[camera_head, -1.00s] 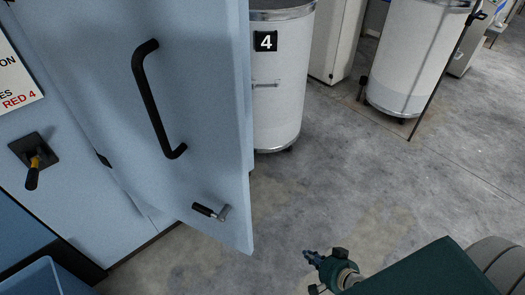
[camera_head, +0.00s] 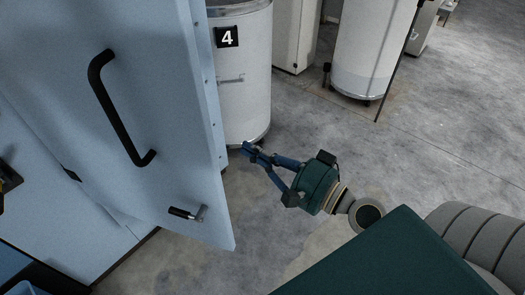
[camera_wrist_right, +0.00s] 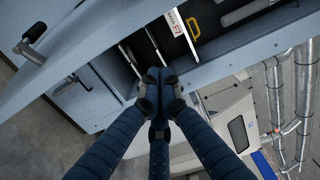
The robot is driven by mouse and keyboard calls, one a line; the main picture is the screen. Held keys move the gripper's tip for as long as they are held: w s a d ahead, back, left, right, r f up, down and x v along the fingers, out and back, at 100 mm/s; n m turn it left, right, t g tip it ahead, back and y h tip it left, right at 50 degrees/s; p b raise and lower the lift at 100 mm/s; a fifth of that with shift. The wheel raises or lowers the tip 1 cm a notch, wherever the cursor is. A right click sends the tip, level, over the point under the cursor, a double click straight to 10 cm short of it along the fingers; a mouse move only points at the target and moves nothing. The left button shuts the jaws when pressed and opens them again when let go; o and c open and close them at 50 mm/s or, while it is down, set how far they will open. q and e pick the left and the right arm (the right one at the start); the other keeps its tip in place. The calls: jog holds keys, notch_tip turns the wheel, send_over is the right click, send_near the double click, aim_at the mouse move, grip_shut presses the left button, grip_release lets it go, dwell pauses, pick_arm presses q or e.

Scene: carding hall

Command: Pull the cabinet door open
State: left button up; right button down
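The light blue cabinet door (camera_head: 160,150) stands ajar at left in the head view. It has a long black pull handle (camera_head: 120,110) and a small lever latch (camera_head: 188,213) low down. My right gripper (camera_head: 248,149) is just right of the door's free edge, apart from the handle and latch in the picture. Whether it touches the door is unclear. In the right wrist view, the right gripper's fingertips (camera_wrist_right: 157,82) meet with nothing seen between them, in front of the cabinet's open-looking interior with a white label (camera_wrist_right: 178,22). My left gripper is not in view.
A white drum (camera_head: 243,85) marked 4 stands behind the door edge, with another white drum (camera_head: 368,50) further right. The cabinet front (camera_head: 75,225) continues at left. Grey concrete floor (camera_head: 440,140) is clear at right.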

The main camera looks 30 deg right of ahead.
pick_arm(q)
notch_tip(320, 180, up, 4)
jog(key=p, duration=0.3)
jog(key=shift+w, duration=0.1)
pick_arm(e)
jog(key=a, duration=0.1)
jog(key=w+a, duration=0.1)
jog(key=a, duration=0.1)
jog(key=w+a, duration=0.1)
jog(key=a, duration=0.1)
jog(key=shift+w, duration=0.1)
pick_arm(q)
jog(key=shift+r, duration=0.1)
